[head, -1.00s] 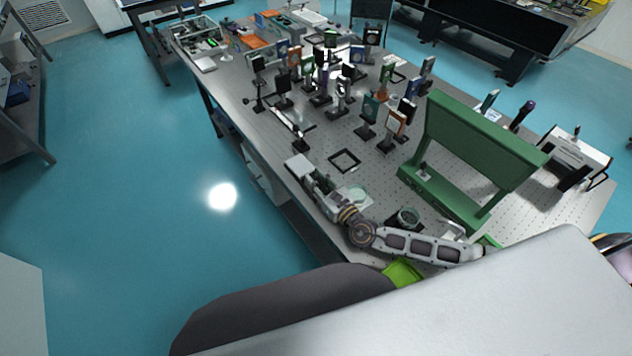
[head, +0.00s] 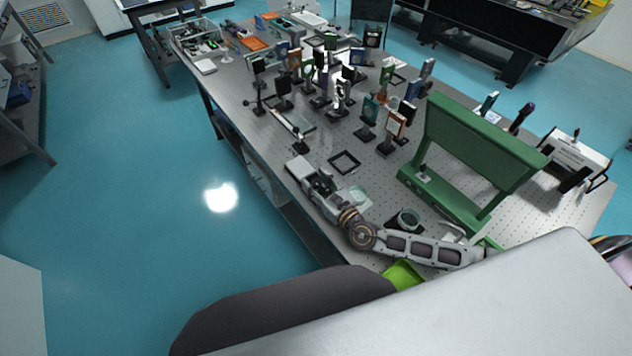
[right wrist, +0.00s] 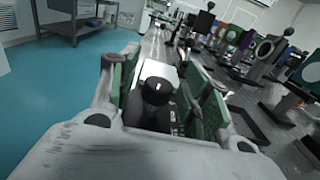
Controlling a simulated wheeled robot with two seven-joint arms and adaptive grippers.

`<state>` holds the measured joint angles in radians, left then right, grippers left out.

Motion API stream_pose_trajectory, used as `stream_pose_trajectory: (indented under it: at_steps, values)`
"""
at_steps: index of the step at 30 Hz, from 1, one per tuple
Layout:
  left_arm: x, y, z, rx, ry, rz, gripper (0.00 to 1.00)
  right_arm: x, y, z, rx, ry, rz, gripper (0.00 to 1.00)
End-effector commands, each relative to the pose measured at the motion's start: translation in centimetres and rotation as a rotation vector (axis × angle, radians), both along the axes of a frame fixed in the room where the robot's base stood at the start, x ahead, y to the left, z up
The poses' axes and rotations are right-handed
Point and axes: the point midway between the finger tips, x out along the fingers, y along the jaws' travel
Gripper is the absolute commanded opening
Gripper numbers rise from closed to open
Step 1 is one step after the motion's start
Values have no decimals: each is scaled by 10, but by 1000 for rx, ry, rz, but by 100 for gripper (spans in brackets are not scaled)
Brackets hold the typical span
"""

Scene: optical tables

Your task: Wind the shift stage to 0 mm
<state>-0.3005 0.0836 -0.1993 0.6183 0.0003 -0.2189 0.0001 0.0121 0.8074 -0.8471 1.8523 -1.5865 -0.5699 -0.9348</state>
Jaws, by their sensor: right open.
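The shift stage shows in the head view as a small pale block (head: 298,166) at the table's near left edge. In the right wrist view its pale top (right wrist: 160,70) lies ahead, with a round black knob (right wrist: 157,91) in front of it. My right gripper (head: 314,180) is at the stage's near side. In the right wrist view its green-padded fingers (right wrist: 160,90) are open, one on each side of the knob. I cannot tell whether a pad touches it. No scale reading is legible. My left gripper is not in view.
A black square frame (head: 345,162) lies flat right of the gripper. A large green stand (head: 470,150) rises further right. Several mounted optics stand beyond on the perforated table (head: 400,192). A round dark holder (head: 408,218) is close to my forearm. Open floor lies left.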

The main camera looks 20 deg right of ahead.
Motion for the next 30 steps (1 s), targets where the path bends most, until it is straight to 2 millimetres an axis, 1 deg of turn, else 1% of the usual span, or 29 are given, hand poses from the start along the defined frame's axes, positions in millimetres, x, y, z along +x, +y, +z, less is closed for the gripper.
stream_pose_trajectory:
  at_steps: [5, 10, 30]
  values:
    - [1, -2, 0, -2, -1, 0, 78, -7, -3, -1, -2, 2, 0, 48]
    - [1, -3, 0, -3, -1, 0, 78, -21, -8, -1, -3, 1, 0, 48]
    - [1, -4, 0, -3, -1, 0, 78, -94, -35, -1, -1, 3, 0, 48]
